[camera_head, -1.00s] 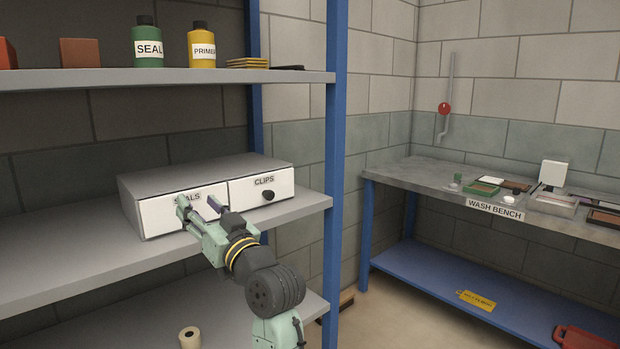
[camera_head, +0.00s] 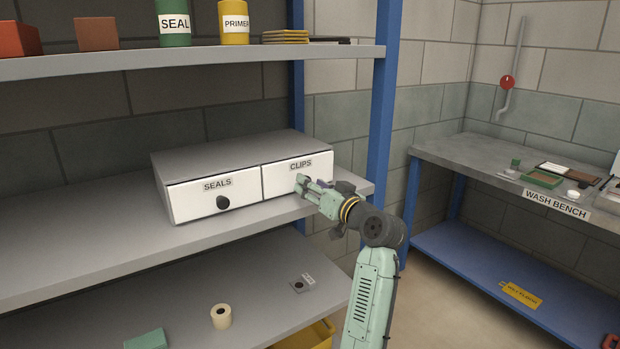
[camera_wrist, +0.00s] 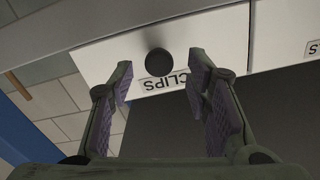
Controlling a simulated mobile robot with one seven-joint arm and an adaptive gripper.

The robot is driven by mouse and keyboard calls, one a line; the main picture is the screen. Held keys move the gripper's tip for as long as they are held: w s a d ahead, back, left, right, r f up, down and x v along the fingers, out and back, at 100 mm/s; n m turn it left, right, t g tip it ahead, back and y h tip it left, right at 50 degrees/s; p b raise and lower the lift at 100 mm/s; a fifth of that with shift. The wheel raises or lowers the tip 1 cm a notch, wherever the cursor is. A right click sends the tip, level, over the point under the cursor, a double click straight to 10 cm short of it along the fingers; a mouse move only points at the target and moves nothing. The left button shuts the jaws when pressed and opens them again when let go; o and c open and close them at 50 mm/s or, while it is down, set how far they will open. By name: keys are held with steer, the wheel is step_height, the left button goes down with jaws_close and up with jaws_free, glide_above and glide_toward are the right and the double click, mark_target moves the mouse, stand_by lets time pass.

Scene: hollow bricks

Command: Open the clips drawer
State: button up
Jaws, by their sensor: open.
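The clips drawer (camera_head: 280,180) is the right-hand white front of a grey two-drawer unit on the middle shelf. It is shut, and its label reads CLIPS. My gripper (camera_head: 303,183) is at this front and hides its knob in the head view. In the wrist view the picture is upside down; the dark round knob (camera_wrist: 159,62) shows ahead of and between the fingertips of my gripper (camera_wrist: 162,80). The fingers are apart, one on each side of the knob, and do not visibly touch it. The CLIPS label (camera_wrist: 163,82) lies beside the knob.
The seals drawer (camera_head: 190,199), with a dark knob, is shut at the left. A wash bench (camera_head: 450,153) is farther right. The middle shelf (camera_head: 80,235) is clear to the left.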

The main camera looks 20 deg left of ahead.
steer(key=shift+x, duration=1.05)
steer(key=shift+d, duration=0.1)
jaws_close()
